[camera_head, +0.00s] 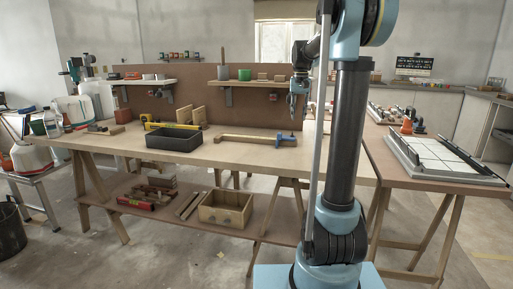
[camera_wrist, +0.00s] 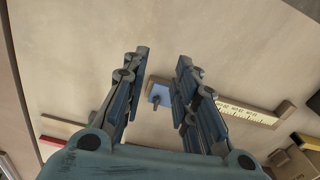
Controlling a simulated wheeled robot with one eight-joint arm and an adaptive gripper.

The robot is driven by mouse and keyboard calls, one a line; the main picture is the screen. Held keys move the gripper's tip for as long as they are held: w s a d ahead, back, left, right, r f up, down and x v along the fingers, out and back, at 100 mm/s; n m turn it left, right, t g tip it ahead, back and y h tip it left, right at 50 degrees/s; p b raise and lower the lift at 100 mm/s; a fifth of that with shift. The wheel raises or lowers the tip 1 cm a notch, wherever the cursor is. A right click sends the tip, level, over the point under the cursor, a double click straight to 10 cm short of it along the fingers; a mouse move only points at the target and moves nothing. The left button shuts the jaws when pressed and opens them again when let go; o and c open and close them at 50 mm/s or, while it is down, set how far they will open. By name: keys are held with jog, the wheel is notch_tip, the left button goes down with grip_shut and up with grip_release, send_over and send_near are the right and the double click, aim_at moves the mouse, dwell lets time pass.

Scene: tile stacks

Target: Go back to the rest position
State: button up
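My gripper (camera_head: 296,106) hangs above the right part of the workbench (camera_head: 330,160) in the head view, fingers pointing down. In the wrist view my gripper (camera_wrist: 164,58) has its two fingers wide apart with nothing held between them. Below it on the bench lies a wooden bar tool (camera_head: 245,138) with a blue end piece (camera_head: 286,137). In the wrist view the blue piece (camera_wrist: 158,93) shows between the fingers, further down, apart from them. The bar with a printed scale (camera_wrist: 245,114) runs off to the right.
A black tray (camera_head: 174,144) and a yellow level (camera_head: 170,126) lie left on the bench. A shelf (camera_head: 205,84) with cups and blocks is behind. A wooden box (camera_head: 226,208) stands on the lower board. A side table with a tile frame (camera_head: 440,160) is at right.

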jog(key=s+f+n+t, duration=0.1)
jog(key=s+f, duration=0.3)
jog(key=s, duration=0.7)
jog(key=s+f, duration=0.3)
jog(key=s, duration=0.7)
jog(key=s+f+n+t, duration=0.1)
jog(key=s+f, duration=1.5)
jog(key=s, duration=0.1)
jog(key=shift+f, duration=0.4)
jog(key=shift+d, duration=0.1)
